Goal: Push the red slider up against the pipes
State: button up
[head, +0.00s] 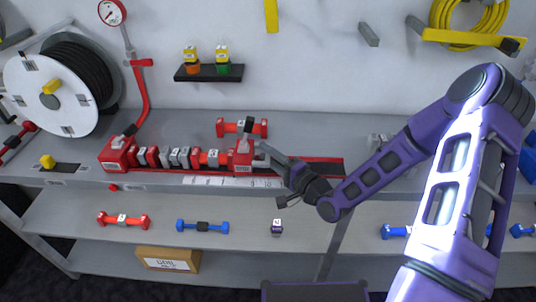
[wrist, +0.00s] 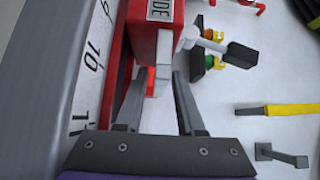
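The red slider (head: 243,161) sits on the red rail of the workbench, at the right end of a row of red and grey pipes (head: 180,158). It looks close to the last red pipe; I cannot tell if they touch. In the wrist view the slider (wrist: 152,42) is just ahead of my gripper, with part of its label showing. A white lever with a black handle (wrist: 241,54) sticks out from it. My gripper (head: 262,154) is at the slider's right side. In the wrist view its two fingers (wrist: 162,74) are apart, with nothing clearly clamped between them.
A red end block (head: 117,153) closes the rail's left end. A hose reel (head: 62,85) stands at the back left. The rail right of the slider looks free, partly hidden by my arm.

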grip_shut()
dwell(1.2)
